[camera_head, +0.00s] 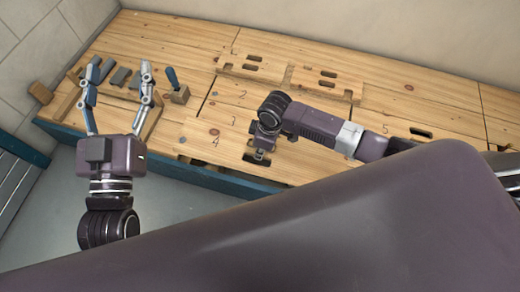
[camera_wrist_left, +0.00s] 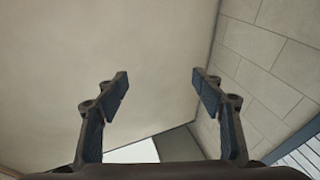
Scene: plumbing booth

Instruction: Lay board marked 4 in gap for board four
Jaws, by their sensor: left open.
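The board marked 4 (camera_head: 222,153) lies at the front edge of the wooden bench, in front of the board marked 3 (camera_head: 240,128). I cannot tell whether it lies flush in a gap. My right gripper (camera_head: 260,154) points down at the right part of these boards, by a dark hand slot. Its fingers are mostly hidden, so its hold is unclear. My left gripper (camera_head: 119,68) is raised at the left, its fingers wide apart and empty.
Two loose slotted boards (camera_head: 252,67) (camera_head: 327,83) lie on the back of the bench. A board marked 5 (camera_head: 410,133) is at the right. A dark blue edge (camera_head: 170,167) runs along the front.

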